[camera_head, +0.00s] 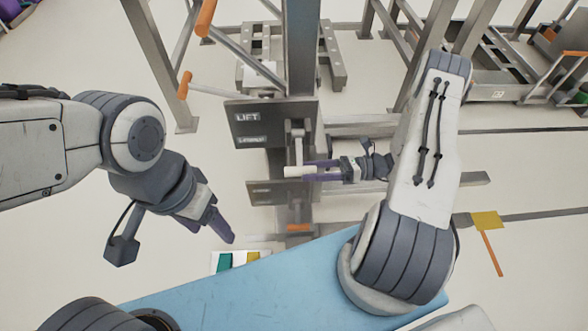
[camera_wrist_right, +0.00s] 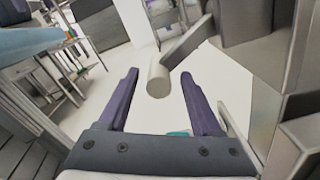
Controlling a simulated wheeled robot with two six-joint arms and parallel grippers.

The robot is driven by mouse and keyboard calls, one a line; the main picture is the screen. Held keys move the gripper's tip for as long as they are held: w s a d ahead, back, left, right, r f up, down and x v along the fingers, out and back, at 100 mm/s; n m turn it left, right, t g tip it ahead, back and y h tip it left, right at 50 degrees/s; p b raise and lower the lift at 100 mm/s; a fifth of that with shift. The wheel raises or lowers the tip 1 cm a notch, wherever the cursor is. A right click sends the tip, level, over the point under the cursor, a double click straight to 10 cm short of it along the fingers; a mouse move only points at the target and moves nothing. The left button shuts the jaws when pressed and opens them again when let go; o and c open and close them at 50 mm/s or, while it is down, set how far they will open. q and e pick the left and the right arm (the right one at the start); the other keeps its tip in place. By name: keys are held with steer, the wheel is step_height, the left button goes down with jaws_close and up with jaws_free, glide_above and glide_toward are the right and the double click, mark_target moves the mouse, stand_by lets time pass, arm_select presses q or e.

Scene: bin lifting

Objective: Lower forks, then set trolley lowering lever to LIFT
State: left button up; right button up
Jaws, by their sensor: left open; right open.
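The grey trolley column (camera_head: 302,60) stands upright in the head view, with a dark plate marked LIFT (camera_head: 247,117) and a smaller, hard-to-read label below it. The lever's pale cylindrical handle (camera_head: 296,171) is beside the plate; it also shows in the right wrist view (camera_wrist_right: 157,80), on a grey arm. My right gripper (camera_head: 308,170) is open at the handle; in its wrist view the handle appears between the purple fingertips (camera_wrist_right: 160,75). Whether they touch it is unclear. My left gripper (camera_head: 222,232) hangs lower left, open and empty. I cannot tell the forks' height.
Long grey beams (camera_head: 430,182) run right from the column near the floor. Orange-gripped bars (camera_head: 206,18) stand upper left.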

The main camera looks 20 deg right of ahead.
mark_target(295, 171)
steer(key=shift+x, duration=2.3)
jaws_close()
